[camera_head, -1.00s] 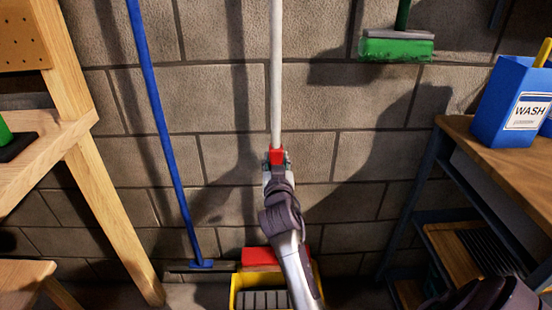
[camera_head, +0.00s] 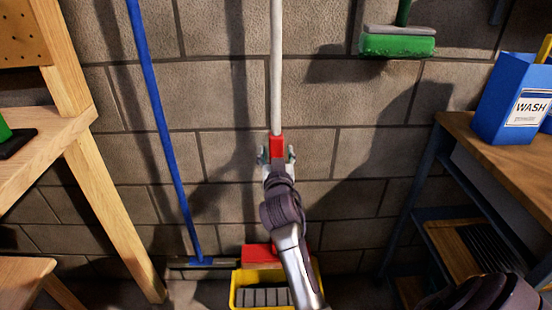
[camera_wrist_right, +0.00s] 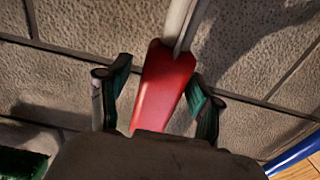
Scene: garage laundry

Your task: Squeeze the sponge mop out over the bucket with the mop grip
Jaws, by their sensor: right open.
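The mop's white pole (camera_head: 276,70) stands upright in front of the wall, with a red mop grip (camera_head: 277,143) on it. My right gripper (camera_head: 277,156) is open, with one finger on each side of the red grip. In the right wrist view, the red grip (camera_wrist_right: 163,85) lies between the spread fingers (camera_wrist_right: 158,98), with a clear gap on the left side. Below, a red part (camera_head: 262,254) shows at the back of the yellow bucket (camera_head: 236,292), which has a grey slatted insert. My forearm hides part of the bucket and the lower pole. The sponge cannot be made out. My left gripper is not in view.
A blue-handled tool (camera_head: 165,130) leans on the wall at left. A green brush (camera_head: 397,43) hangs at upper right. A wooden frame (camera_head: 110,210) stands left. A shelf bench (camera_head: 500,160) with a blue WASH box (camera_head: 503,95) stands right.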

